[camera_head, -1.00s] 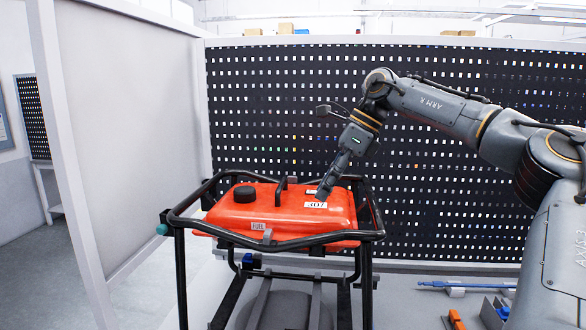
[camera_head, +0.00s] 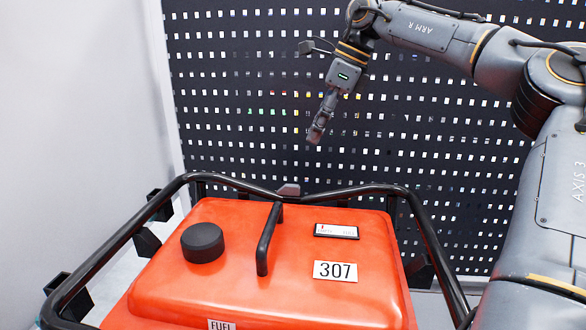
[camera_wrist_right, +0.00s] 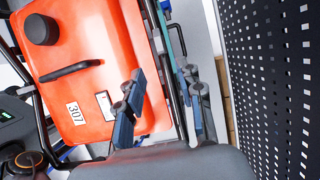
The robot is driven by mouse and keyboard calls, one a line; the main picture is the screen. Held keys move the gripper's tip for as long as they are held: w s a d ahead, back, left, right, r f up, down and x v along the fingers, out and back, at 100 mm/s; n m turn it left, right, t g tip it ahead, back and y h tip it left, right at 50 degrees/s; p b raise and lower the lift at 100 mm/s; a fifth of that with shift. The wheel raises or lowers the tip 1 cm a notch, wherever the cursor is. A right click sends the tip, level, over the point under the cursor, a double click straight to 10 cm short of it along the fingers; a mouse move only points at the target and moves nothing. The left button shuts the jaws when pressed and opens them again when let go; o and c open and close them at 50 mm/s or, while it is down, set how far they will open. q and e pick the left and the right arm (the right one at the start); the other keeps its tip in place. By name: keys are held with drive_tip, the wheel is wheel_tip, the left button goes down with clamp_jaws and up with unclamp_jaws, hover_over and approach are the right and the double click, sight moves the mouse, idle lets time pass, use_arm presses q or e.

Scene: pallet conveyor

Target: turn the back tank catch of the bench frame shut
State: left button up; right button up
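The bench frame's black tubular rail (camera_head: 420,215) surrounds the red tank (camera_head: 200,283). A small grey tab (camera_head: 288,189), apparently the back tank catch, sits at the middle of the back rail. Its turn position cannot be made out. My right gripper (camera_head: 315,138) points down, above and apart from the back rail, a little right of the tab in the head view. In the right wrist view its two fingers (camera_wrist_right: 163,73) are spread with nothing between them, the back rail showing beyond. My left gripper is out of view.
The tank has a black cap (camera_head: 202,243), a black handle (camera_head: 267,240) and a 307 label (camera_head: 335,271). A dark perforated panel (camera_head: 470,130) stands behind the frame, and a pale wall (camera_head: 85,110) is at the left. Space above the tank is clear.

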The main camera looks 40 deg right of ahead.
sight(290, 185)
drive_tip(key=p+x, duration=0.4)
drive_tip(key=x, duration=0.8)
drive_tip(key=shift+a, duration=0.1)
drive_tip(key=shift+w+a+f, duration=0.15)
drive_tip(key=shift+a+f, duration=0.1)
drive_tip(key=shift+f, duration=0.35)
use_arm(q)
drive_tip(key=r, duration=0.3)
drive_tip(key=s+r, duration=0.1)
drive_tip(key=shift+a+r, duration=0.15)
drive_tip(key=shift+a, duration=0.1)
use_arm(e)
drive_tip(key=shift+f, duration=0.1)
clamp_jaws()
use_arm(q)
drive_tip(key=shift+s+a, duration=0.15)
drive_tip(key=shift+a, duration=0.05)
